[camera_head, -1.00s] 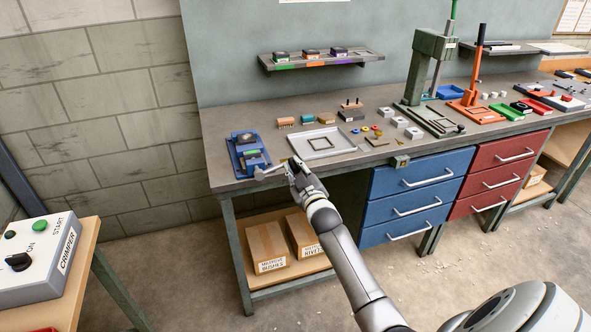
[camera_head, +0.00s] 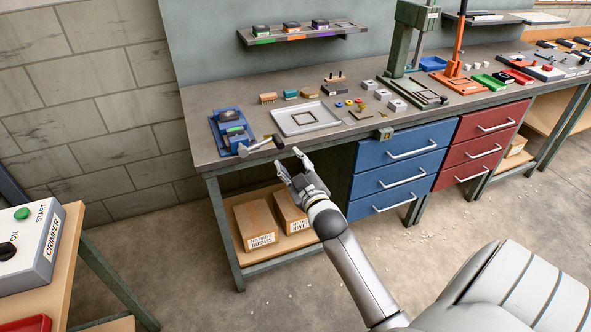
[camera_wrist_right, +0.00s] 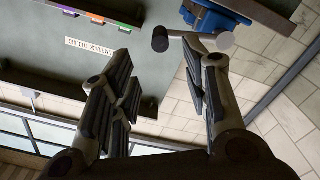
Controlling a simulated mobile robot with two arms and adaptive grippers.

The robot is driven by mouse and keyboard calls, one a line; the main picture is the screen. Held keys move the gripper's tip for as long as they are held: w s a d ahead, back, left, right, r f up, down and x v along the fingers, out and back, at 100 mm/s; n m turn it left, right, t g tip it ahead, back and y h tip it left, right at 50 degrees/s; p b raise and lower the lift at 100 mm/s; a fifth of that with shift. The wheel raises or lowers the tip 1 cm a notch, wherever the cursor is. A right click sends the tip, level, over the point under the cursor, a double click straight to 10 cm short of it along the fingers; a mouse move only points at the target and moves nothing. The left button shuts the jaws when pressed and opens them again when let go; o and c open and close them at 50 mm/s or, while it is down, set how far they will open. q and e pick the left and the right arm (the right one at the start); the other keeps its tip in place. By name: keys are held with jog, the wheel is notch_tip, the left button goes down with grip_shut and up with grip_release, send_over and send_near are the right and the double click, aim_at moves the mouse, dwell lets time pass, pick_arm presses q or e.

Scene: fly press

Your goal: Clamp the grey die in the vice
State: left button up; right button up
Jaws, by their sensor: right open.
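The blue vice (camera_head: 214,134) stands at the bench's left front corner, its bar handle with a dark knob (camera_head: 278,141) sticking out at the front. A dark grey block (camera_head: 229,115), which looks like the grey die, sits in the vice with a green strip in front of it; I cannot tell whether the jaws press on it. My right gripper (camera_head: 287,158) is open and empty, just in front of the bench edge, below and apart from the knob. In the right wrist view, the vice (camera_wrist_right: 212,20) and knob (camera_wrist_right: 160,39) lie beyond the open fingers (camera_wrist_right: 158,62). My left gripper is out of view.
A light tray (camera_head: 297,129) with a square frame lies right of the vice. Small blocks and parts lie behind and beside it. A green press (camera_head: 408,45) stands farther right, and a shelf (camera_head: 345,32) of dies hangs above. Open floor lies before the bench.

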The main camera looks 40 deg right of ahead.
jog(key=v, duration=0.2)
jog(key=shift+s+a, duration=0.1)
jog(key=shift+s, duration=0.15)
dwell(0.4)
jog(key=s+a+f+g+y, duration=0.1)
jog(key=s+a+f+g, duration=0.25)
jog(key=f, duration=0.85)
jog(key=s+a+f+g+y, duration=0.1)
jog(key=s+a+f+g, duration=0.3)
jog(key=f, duration=0.8)
jog(key=s+a+f+y, duration=0.2)
jog(key=s+f, duration=0.3)
jog(key=f, duration=0.7)
jog(key=s+a+f+g, duration=0.2)
jog(key=s+f, duration=0.4)
jog(key=s, duration=0.5)
jog(key=s+a+f+g, duration=0.3)
jog(key=s+f, duration=0.4)
jog(key=s, duration=0.5)
jog(key=s+a+f+g+y, duration=0.1)
jog(key=s+f+g, duration=0.3)
jog(key=s, duration=0.8)
notch_tip(320, 180, down, 3)
jog(key=shift+a+r+m, duration=0.15)
jog(key=shift+a+m, duration=0.15)
jog(key=shift+a, duration=0.4)
